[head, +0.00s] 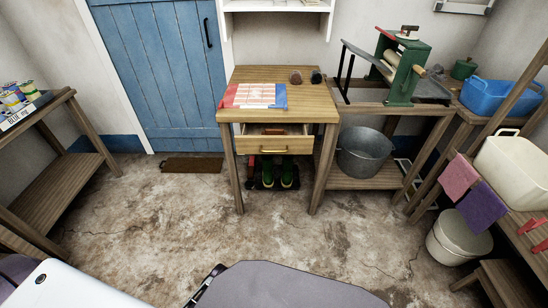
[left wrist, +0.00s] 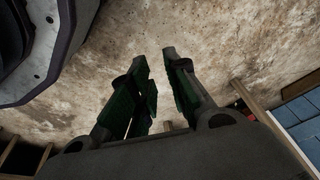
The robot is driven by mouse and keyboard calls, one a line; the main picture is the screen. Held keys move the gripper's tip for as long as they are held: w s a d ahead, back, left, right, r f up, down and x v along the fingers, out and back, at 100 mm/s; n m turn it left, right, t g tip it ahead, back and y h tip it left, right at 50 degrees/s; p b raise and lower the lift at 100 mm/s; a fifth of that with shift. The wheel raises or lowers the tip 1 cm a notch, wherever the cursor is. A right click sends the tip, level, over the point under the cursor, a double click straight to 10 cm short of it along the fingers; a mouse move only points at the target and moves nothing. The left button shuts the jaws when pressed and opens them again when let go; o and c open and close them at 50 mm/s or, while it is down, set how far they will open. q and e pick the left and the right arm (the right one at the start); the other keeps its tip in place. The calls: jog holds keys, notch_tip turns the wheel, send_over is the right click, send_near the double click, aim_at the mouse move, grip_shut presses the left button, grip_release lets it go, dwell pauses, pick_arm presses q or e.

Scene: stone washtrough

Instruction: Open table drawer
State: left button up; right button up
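The wooden table (head: 325,113) stands by the back wall, left of the mangle. Its drawer (head: 252,148) is under the tabletop and stands partly pulled out, with its inside and a brown item in it showing above the front. A brass handle (head: 274,150) is on the drawer front. My left gripper (left wrist: 156,62) shows only in the left wrist view, its two dark fingers apart with nothing between them, over bare floor. It is well away from the drawer, which I cannot make out in that view. My right gripper is in neither view.
Green boots (head: 288,174) stand beneath the drawer. A metal tub (head: 362,152) sits on the shelf to the right. The stone floor (head: 190,225) in front of the table is clear.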

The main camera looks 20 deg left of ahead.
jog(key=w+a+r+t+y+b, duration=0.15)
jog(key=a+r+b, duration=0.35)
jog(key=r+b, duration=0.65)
pick_arm(q)
jog(key=w+a+r+m+t+y, duration=0.25)
jog(key=w+r+t+y, duration=0.45)
jog(key=w+r, duration=1.35)
jog(key=w+d+r+m+t+h, duration=0.1)
jog(key=w+d+r+m+t, duration=0.7)
jog(key=r, duration=0.5)
jog(key=shift+w+d+m+t+h, duration=0.2)
jog(key=shift+d+m+t+h, duration=0.1)
jog(key=shift+d+m+t, duration=0.6)
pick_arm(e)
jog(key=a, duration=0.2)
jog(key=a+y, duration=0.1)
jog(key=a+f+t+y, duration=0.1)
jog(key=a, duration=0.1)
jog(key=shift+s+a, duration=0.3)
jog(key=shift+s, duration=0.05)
pick_arm(q)
jog(key=shift+w+a, duration=0.1)
jog(key=shift+a, duration=0.05)
